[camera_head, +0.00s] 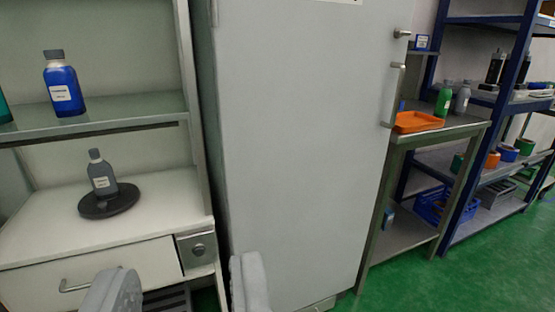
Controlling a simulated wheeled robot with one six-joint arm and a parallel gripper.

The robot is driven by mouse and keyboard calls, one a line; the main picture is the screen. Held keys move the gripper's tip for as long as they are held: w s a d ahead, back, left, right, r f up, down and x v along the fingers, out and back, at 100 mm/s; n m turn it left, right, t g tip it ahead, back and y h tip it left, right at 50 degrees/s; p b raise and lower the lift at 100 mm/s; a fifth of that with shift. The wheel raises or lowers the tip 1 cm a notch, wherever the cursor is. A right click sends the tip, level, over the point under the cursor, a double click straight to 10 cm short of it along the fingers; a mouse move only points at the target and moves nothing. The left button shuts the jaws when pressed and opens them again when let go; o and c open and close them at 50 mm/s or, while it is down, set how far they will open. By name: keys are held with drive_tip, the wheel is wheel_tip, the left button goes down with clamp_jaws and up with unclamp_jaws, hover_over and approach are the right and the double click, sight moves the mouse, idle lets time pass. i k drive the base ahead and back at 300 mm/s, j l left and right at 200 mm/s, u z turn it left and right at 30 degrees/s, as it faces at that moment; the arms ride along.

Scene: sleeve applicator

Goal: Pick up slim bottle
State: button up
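A grey bottle (102,174) with a pale label and grey cap stands upright on a round black disc (122,203) on the white counter at the left. A blue bottle (63,86) with a white label and dark cap stands on the shelf above it. A green bottle (444,98) and another grey bottle (462,99) stand far off on a side table. I cannot tell which one is the slim bottle. My gripper (181,287) shows at the bottom edge. Its two fingers are wide apart with nothing between them, nearer to me than the counter.
The white counter (165,205) has a drawer with a handle and a small grey box. A large grey cabinet (300,150) fills the middle. At right are an orange tray (418,122) on the table and blue racks (476,160) with tape rolls. Green floor (400,285) is clear at lower right.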

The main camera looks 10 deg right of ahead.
sight(463, 95)
drive_tip(key=i+l, duration=0.1)
drive_tip(key=l, duration=0.7)
drive_tip(key=i+l+u, duration=0.1)
drive_tip(key=l, duration=0.7)
drive_tip(key=i+l, duration=0.1)
drive_tip(key=l, duration=0.7)
drive_tip(key=i+l, duration=0.1)
drive_tip(key=l, duration=0.5)
drive_tip(key=i+l+u, duration=0.1)
drive_tip(key=l, duration=0.5)
drive_tip(key=i+l, duration=0.15)
drive_tip(key=l, duration=0.45)
drive_tip(key=i+l+u, duration=0.1)
drive_tip(key=l, duration=0.5)
drive_tip(key=i+l, duration=0.1)
drive_tip(key=l, duration=0.3)
drive_tip(key=i+l, duration=0.1)
drive_tip(key=l, duration=0.3)
drive_tip(key=i+l, duration=0.1)
drive_tip(key=l, duration=0.3)
